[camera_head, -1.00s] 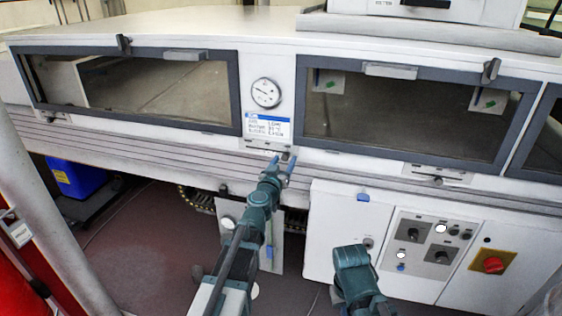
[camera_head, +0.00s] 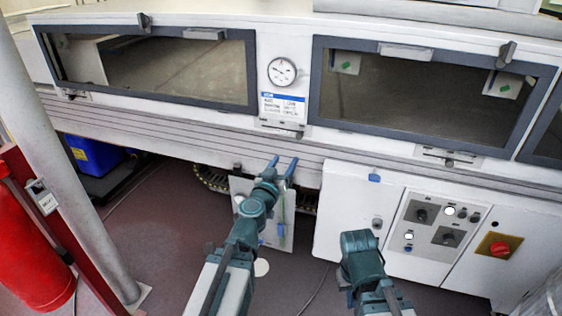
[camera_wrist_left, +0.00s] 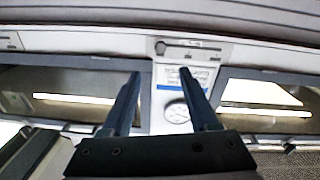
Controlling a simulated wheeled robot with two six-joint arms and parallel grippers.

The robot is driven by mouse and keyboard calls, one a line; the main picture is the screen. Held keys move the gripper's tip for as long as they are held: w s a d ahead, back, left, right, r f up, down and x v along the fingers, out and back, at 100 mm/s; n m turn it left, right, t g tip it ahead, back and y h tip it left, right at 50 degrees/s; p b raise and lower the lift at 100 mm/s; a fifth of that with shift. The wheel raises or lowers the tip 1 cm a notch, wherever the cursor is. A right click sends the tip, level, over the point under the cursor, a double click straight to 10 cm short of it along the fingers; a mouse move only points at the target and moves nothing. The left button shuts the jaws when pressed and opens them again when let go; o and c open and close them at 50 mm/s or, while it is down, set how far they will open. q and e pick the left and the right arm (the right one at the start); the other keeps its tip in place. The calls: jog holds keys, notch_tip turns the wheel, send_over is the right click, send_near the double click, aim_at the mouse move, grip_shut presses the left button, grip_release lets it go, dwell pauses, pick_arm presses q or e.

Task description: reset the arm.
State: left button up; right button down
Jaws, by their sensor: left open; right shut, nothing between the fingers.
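My left gripper (camera_head: 283,167) reaches forward from the bottom of the head view, below the gauge and label. Its two blue fingers are apart with nothing between them. In the left wrist view the left gripper's fingers (camera_wrist_left: 160,85) are also spread and empty, with the tunnel front behind them. My right arm (camera_head: 362,262) shows at the lower middle of the head view, in front of the white cabinet. Its fingers are not visible there.
The tunnel has a left window (camera_head: 150,75) and a right window (camera_head: 420,100), with a round gauge (camera_head: 282,72) between. Below right is a control panel (camera_head: 434,222) with a red knob (camera_head: 500,249). A post (camera_head: 75,170) and red extinguisher (camera_head: 30,245) stand left.

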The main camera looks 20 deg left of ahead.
pick_arm(q)
jog(key=shift+d, duration=0.1)
jog(key=s+d+f+m+g+h, duration=0.2)
jog(key=d+f+m+g+h, duration=0.15)
jog(key=d+f, duration=0.2)
jog(key=s+d+f+m+g+h, duration=0.2)
jog(key=s+d+f+g, duration=0.15)
jog(key=d+f, duration=0.2)
jog(key=s+a+f+n+g+y, duration=0.25)
jog(key=s+a+f+g, duration=0.2)
jog(key=s, duration=0.25)
jog(key=s+a+f+n+g+y, duration=0.2)
jog(key=s+a+f+g+y, duration=0.2)
jog(key=s+f+g, duration=0.2)
jog(key=s+d+m+y, duration=0.1)
jog(key=s+d+m, duration=0.4)
jog(key=d, duration=0.6)
notch_tip(320, 180, up, 18)
jog(key=n+p, duration=0.1)
jog(key=p, duration=1.7)
jog(key=shift+s+d+r+g+p, duration=0.25)
jog(key=shift+s+g+p, duration=0.05)
jog(key=shift+s+g, duration=0.1)
